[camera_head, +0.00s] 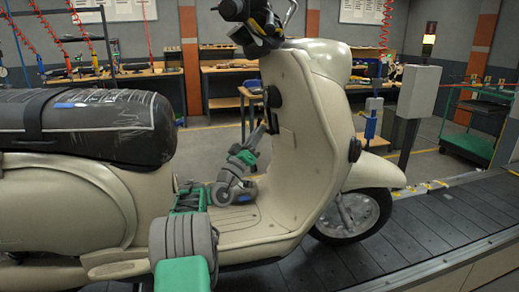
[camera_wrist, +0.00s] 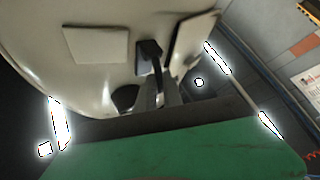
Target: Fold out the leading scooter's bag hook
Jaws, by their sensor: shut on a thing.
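The cream scooter (camera_head: 315,110) stands upright on the slat conveyor. My gripper (camera_head: 268,126) reaches up over its footboard to the inner face of the leg shield. In the wrist view, the dark bag hook (camera_wrist: 149,56) stands out from the cream panel, and my gripper (camera_wrist: 160,92) is shut on its lower part. The fingers hide part of the hook, and its exact angle is hard to tell. In the head view, the hook is too small and covered to make out clearly.
A black wrapped seat (camera_head: 85,128) is to the left of my arm. Handlebars (camera_head: 255,25) are above it. The footboard (camera_head: 240,222) lies below. The conveyor (camera_head: 400,245) is bare in front of the front wheel (camera_head: 355,215). A green cart (camera_head: 470,150) stands beyond.

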